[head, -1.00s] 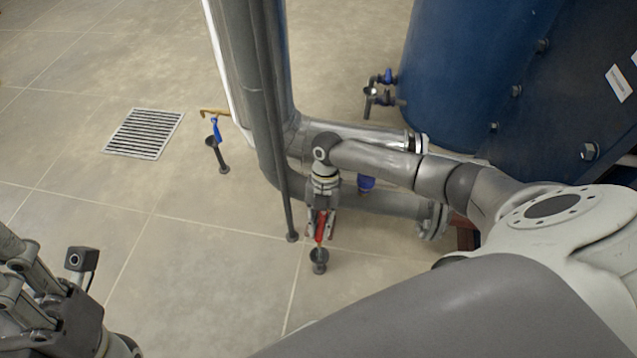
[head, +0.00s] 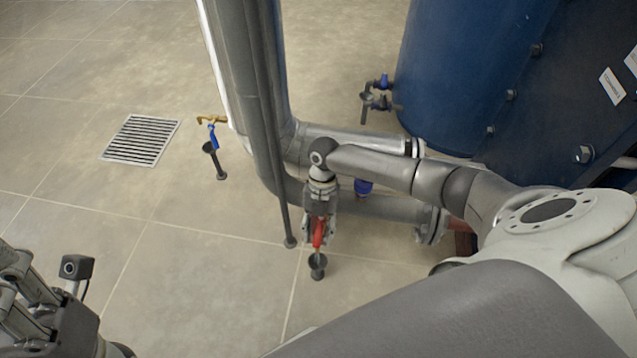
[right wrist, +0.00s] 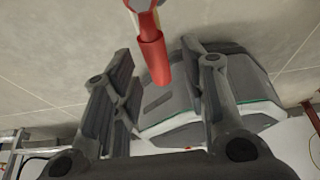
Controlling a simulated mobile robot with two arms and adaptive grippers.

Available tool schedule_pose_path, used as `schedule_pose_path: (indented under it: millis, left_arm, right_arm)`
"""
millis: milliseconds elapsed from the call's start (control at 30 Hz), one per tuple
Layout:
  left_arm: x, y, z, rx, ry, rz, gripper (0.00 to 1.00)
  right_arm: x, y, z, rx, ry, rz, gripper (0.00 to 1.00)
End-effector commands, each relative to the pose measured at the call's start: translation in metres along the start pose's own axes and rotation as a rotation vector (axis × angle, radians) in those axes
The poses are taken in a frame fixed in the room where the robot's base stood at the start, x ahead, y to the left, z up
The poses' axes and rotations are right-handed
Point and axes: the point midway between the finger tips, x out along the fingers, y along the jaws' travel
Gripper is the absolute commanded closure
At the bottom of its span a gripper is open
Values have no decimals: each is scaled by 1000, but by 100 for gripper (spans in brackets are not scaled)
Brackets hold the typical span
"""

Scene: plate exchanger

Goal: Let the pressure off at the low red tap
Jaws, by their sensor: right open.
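The low red tap handle (head: 319,232) hangs above a small dark drain funnel (head: 317,262) at the foot of the grey pipes. My right gripper (head: 319,237) reaches down over it, open, with a finger on each side of the handle. In the right wrist view the red handle (right wrist: 153,60) reaches down between the open fingers of my right gripper (right wrist: 158,62), with no clear grip on it. The tap's body is mostly hidden by the gripper in the head view. My left gripper (head: 25,300) is partly in view at the lower left, away from the tap; its jaws are unclear.
A blue-handled brass tap (head: 212,130) stands left of the grey vertical pipe (head: 238,80). A floor grate (head: 142,139) lies farther left. A blue tank (head: 455,70) with a small blue-handled valve (head: 381,83) stands behind. Open floor lies left of the pipes.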

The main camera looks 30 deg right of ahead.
Motion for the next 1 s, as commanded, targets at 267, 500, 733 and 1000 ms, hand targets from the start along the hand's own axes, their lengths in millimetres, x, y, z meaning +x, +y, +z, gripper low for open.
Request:
schedule_pose_path:
  millis: [267, 500, 733, 1000]
  left_arm:
    - [-1, 0, 0, -1, -3, 2, 56]
    - [-1, 1, 1, -2, -4, 2, 56]
    - [-1, 1, 1, -2, -5, 3, 56]
    - [-1, 1, 1, -2, -5, 3, 56]
  right_arm:
    - [-46, 1, 1, -1, -5, 4, 60]
    - [-94, 0, 1, 0, -2, 2, 60]
    - [-116, 0, 0, -1, 0, 0, 60]
    - [-118, 0, 0, -1, 1, 0, 60]
